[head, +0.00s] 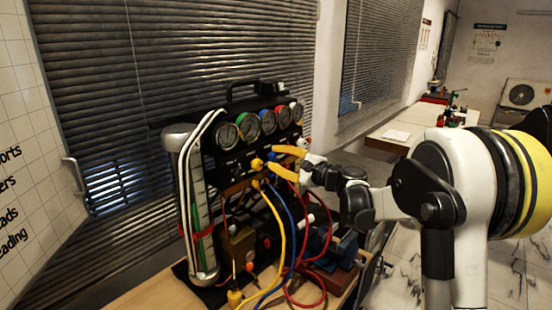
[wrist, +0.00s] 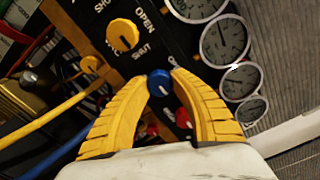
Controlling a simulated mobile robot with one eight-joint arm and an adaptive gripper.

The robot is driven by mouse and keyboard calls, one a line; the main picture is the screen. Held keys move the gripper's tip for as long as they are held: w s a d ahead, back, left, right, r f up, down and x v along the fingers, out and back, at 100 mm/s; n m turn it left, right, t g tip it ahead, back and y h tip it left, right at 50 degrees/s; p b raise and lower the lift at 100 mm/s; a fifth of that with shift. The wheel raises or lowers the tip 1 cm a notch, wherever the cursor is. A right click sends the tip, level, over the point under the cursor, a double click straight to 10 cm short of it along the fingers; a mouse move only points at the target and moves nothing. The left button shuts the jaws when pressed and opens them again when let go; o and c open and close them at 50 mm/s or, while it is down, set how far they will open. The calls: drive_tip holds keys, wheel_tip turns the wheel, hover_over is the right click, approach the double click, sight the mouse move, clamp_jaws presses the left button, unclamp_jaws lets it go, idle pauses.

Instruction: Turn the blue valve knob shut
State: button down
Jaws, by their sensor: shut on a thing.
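The blue valve knob (wrist: 159,82) is on the black front panel of the gauge rig, between my yellow fingertips in the wrist view. My gripper (wrist: 160,79) is shut on it, one finger on each side. In the head view my gripper (head: 274,159) reaches the panel from the right, and a bit of the blue knob (head: 271,156) shows between the fingers. The knob's pointer mark is too small to read surely. A yellow knob (wrist: 123,35) sits beside it, with the printed words OPEN and SHUT near it.
A row of round gauges (head: 268,121) runs above the knobs. Yellow, blue and red hoses (head: 278,215) hang below the panel. A clear cylinder (head: 200,220) stands at the rig's left. A red knob (wrist: 183,118) lies between my fingers, nearer the palm. Window blinds are close behind.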

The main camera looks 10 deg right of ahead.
drive_tip(key=shift+m, duration=0.4)
drive_tip(key=c, duration=1.1)
unclamp_jaws()
drive_tip(key=shift+o, duration=0.2)
drive_tip(key=v, duration=1.2)
